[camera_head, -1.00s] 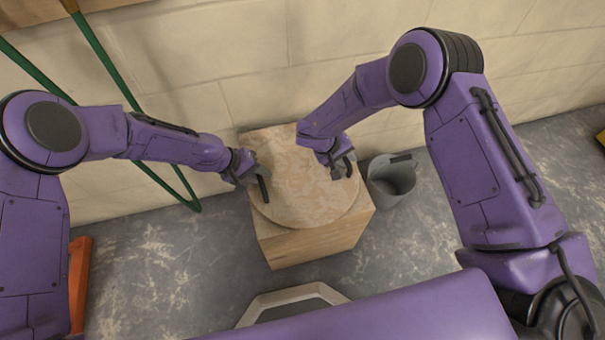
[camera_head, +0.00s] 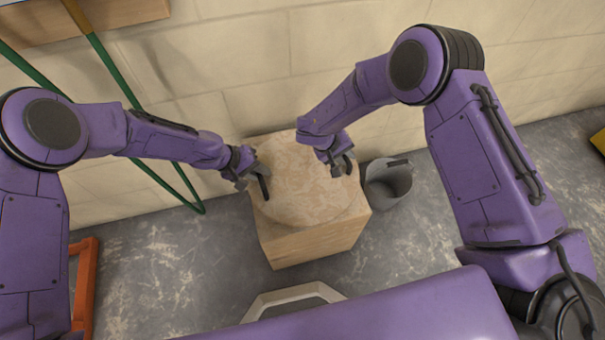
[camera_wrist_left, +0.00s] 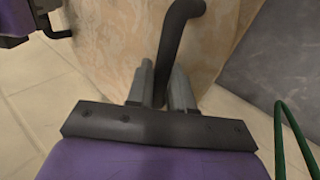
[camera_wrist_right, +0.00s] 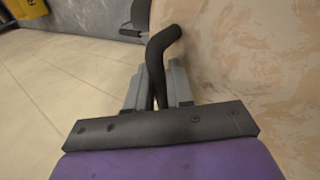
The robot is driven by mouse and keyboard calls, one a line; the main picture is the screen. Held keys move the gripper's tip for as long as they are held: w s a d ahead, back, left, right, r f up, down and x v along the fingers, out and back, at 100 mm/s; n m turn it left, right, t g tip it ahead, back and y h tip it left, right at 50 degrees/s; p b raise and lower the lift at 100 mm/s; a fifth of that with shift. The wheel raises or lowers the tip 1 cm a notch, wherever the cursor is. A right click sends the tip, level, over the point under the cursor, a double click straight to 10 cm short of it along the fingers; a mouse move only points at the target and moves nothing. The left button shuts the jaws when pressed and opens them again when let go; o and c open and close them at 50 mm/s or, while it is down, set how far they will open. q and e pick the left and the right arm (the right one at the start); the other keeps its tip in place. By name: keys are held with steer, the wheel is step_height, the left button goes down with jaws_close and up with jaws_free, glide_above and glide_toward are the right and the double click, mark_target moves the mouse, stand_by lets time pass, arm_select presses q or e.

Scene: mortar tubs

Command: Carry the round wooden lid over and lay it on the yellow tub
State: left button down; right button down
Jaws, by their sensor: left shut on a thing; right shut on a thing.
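The round wooden lid (camera_head: 305,185) is a pale mottled disc over a wooden box (camera_head: 312,245) in the head view. Its two dark bent handles show in the left wrist view (camera_wrist_left: 172,50) and the right wrist view (camera_wrist_right: 158,55). My left gripper (camera_head: 254,176) is shut on the handle at the lid's left side. My right gripper (camera_head: 342,162) is shut on the handle at its upper right. The gap between lid and box is hard to judge. A yellow thing (camera_head: 599,142) is cut off at the right edge; I cannot tell whether it is the tub.
A grey bucket (camera_head: 388,186) stands just right of the box. A pale block wall (camera_head: 260,70) is close behind. Green poles (camera_head: 112,78) lean at the left, and an orange frame (camera_head: 86,285) stands at the lower left. The floor right of the bucket looks clear.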

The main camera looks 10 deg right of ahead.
arm_select(q)
steer(key=shift+r, duration=0.25)
arm_select(e)
steer(key=shift+r, duration=0.25)
stand_by(0.3)
